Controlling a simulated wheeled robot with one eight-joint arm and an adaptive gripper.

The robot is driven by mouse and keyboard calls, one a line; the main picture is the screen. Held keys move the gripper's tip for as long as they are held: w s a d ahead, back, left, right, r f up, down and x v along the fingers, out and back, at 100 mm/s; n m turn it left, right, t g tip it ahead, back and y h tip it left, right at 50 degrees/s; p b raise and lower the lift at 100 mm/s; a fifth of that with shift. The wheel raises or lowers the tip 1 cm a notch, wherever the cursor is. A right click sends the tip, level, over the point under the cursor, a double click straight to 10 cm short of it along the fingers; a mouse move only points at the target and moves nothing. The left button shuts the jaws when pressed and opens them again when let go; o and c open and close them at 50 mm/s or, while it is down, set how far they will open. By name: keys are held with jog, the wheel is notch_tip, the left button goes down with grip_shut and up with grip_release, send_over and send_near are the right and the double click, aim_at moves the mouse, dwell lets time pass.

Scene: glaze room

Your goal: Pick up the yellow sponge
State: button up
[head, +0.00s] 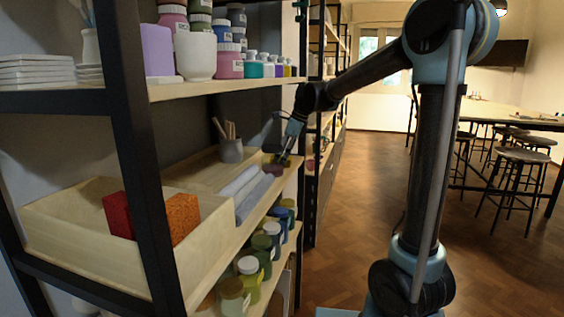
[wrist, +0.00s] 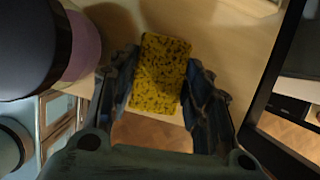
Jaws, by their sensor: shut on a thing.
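The yellow sponge (wrist: 161,72), speckled with dark pores, stands out in the wrist view between the two fingers of my gripper (wrist: 161,84). The fingers are shut on its two long sides. In the head view my gripper (head: 286,156) is small, at the far end of the middle shelf near its front edge. Only a bit of yellow shows there at the fingertips. I cannot tell whether the sponge touches the shelf board or is just above it.
A dark-lidded purple jar (wrist: 82,45) stands close left of my gripper in the wrist view. A dark shelf post (wrist: 272,72) is at right. In the head view, a wooden box (head: 80,243) holds red and orange blocks, and a grey cup (head: 231,150) holds sticks. Jars fill the shelf below.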

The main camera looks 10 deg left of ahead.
jog(key=shift+r, duration=0.45)
jog(key=d, duration=1.8)
jog(key=shift+s+r, duration=0.3)
jog(key=shift+o, duration=1.4)
jog(key=c, duration=0.4)
jog(key=shift+o, duration=0.2)
jog(key=shift+w+f, duration=0.1)
